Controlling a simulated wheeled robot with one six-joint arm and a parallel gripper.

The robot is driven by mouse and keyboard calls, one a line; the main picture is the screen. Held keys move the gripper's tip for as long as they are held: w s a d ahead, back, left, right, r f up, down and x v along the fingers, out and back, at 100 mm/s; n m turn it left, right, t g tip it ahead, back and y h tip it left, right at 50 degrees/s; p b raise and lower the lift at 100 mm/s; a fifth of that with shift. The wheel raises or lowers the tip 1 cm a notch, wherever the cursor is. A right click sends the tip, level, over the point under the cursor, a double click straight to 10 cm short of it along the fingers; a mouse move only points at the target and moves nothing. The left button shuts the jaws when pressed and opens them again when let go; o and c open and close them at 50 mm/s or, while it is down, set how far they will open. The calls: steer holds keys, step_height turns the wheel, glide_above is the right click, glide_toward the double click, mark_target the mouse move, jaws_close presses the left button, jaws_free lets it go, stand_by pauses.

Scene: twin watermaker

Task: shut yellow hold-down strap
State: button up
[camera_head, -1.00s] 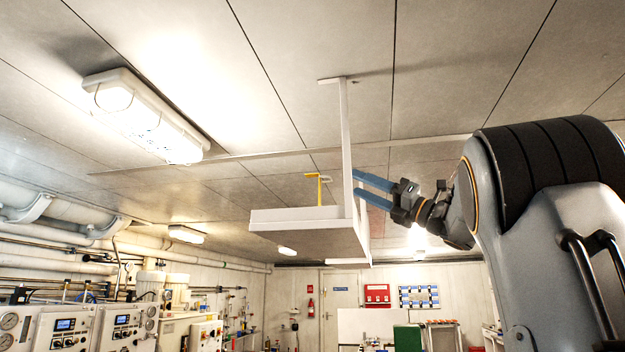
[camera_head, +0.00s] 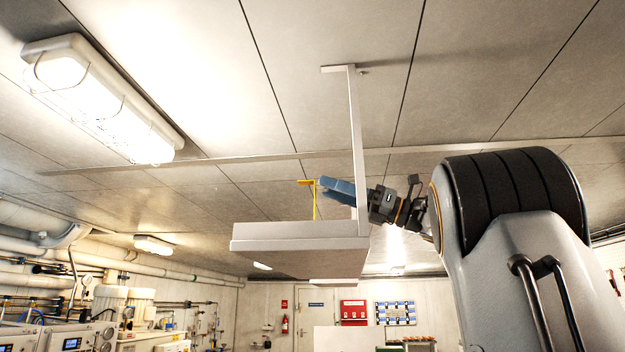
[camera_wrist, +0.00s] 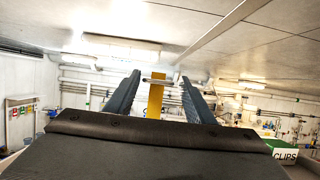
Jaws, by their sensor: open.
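The yellow hold-down strap (camera_head: 314,200) stands upright on the white ceiling-hung shelf (camera_head: 300,233), with a short bent top pointing left in the head view. In the wrist view the yellow strap (camera_wrist: 155,100) shows upright between the two blue fingers of my gripper (camera_wrist: 155,85). My gripper (camera_head: 325,189) is open, with its fingertips close to the top of the strap in the head view. I cannot tell whether a finger touches it. The strap's foot is hidden behind the shelf's front edge.
A white hanger post (camera_head: 356,150) runs from the ceiling to the shelf, close beside my gripper. A ceiling lamp (camera_head: 100,97) is at the upper left. A green box labelled CLIPS (camera_wrist: 284,151) shows at the right in the wrist view.

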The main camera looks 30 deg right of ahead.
mark_target(314, 182)
steer(key=shift+p+x, duration=1.4)
steer(key=shift+x, duration=1.35)
steer(key=shift+s, duration=0.1)
jaws_close()
